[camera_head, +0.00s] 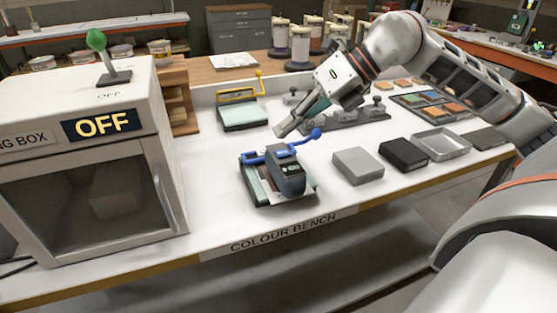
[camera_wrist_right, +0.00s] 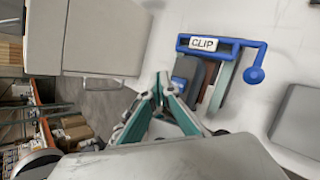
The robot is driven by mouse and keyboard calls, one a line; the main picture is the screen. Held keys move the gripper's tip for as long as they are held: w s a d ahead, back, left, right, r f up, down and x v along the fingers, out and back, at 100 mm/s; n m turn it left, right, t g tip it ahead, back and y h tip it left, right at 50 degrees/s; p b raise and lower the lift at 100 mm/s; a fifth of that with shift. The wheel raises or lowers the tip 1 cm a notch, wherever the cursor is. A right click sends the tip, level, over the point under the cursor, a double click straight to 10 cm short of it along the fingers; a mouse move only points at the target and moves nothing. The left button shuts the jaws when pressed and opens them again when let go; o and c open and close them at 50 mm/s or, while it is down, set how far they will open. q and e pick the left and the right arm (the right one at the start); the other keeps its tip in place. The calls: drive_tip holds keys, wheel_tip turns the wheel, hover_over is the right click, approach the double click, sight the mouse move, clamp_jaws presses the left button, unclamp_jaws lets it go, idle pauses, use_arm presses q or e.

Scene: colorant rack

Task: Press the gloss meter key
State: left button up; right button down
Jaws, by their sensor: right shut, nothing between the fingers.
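The gloss meter (camera_head: 289,178) is a dark grey block with a small display. It sits on a pale panel held by a blue clip frame (camera_head: 254,157) with a ball-ended lever, on the white bench. In the right wrist view the meter (camera_wrist_right: 192,70) lies just beyond the fingertips, beside the blue bar marked CLIP (camera_wrist_right: 203,44). Its key cannot be picked out clearly. My right gripper (camera_head: 280,131) is shut and empty, above and behind the clip frame, apart from the meter. In the wrist view its teal-lined fingers (camera_wrist_right: 164,80) meet near the meter. My left gripper is out of view.
A white box with an OFF sign (camera_head: 98,124) and a green-knobbed lever stands left. Right of the meter lie a grey block (camera_head: 358,166), a dark block (camera_head: 403,155) and a tray (camera_head: 441,153). A yellow clip frame (camera_head: 236,97) is behind. The bench's front strip is clear.

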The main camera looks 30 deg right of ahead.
sight(286, 152)
drive_tip(key=shift+f, duration=0.8)
drive_tip(key=shift+f+b, duration=0.3)
drive_tip(key=shift+b, duration=0.25)
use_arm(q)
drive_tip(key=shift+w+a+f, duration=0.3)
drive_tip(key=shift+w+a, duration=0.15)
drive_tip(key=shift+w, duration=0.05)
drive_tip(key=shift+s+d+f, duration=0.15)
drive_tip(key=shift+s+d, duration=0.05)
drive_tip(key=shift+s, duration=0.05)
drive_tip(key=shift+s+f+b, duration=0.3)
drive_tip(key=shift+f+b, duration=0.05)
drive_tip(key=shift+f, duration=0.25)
use_arm(e)
drive_tip(key=shift+f, duration=0.4)
